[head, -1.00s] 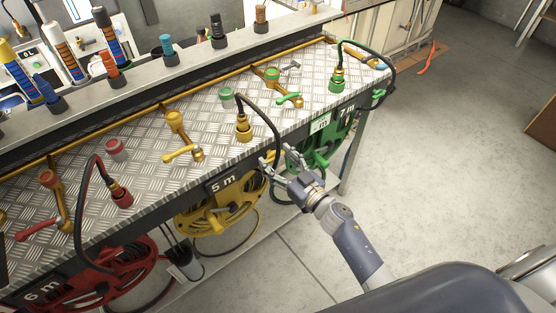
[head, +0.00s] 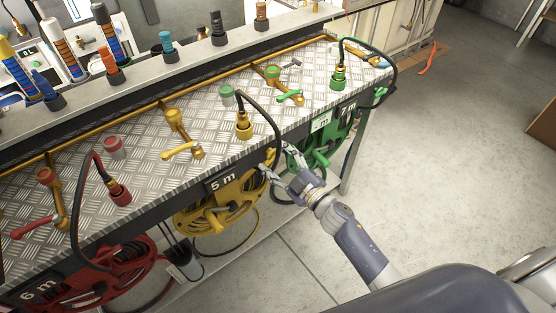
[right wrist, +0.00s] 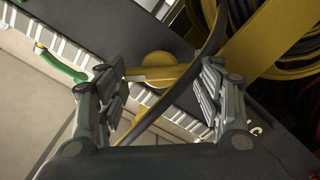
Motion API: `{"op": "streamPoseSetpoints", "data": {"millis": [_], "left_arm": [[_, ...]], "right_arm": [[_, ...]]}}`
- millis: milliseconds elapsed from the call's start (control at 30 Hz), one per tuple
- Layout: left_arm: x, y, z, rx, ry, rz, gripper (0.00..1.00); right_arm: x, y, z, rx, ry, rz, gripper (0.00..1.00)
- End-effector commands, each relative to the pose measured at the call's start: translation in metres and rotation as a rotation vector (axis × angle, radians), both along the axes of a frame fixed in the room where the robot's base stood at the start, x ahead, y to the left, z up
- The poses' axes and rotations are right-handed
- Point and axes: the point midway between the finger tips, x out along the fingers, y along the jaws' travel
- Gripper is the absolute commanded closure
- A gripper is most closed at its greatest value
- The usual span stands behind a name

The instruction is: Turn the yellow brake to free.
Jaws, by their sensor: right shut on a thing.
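The yellow brake (right wrist: 160,75) shows in the right wrist view as a rounded yellow hub with a flat bar across it, beside the ribbed bench edge. My right gripper (right wrist: 160,95) has one finger at each end of this bar and is shut on it. In the head view my right gripper (head: 279,162) is at the front face of the bench, just right of the yellow reel (head: 222,203) labelled 5 m; its fingers largely hide the brake there. I cannot read the brake's setting. My left gripper is not in view.
The checker-plate bench (head: 215,115) carries yellow, red and green valve levers and hose couplings. A dark hose (head: 273,120) loops over the edge close to my right gripper. The red reel (head: 105,275) and green reel (head: 310,158) hang either side.

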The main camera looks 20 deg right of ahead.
Motion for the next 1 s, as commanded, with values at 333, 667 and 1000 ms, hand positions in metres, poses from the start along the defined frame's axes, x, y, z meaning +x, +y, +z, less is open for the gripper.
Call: {"op": "streamPoseSetpoints", "data": {"millis": [333,667,1000], "left_arm": [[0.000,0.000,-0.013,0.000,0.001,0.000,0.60],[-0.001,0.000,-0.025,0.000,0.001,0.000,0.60],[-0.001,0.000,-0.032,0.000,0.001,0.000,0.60]], "right_arm": [[0.000,0.001,-0.003,-0.313,-0.114,0.001,0.62],[-0.001,0.002,-0.004,-0.586,-0.213,0.002,0.62],[-0.001,0.002,-0.004,-0.766,-0.278,0.002,0.62]]}}
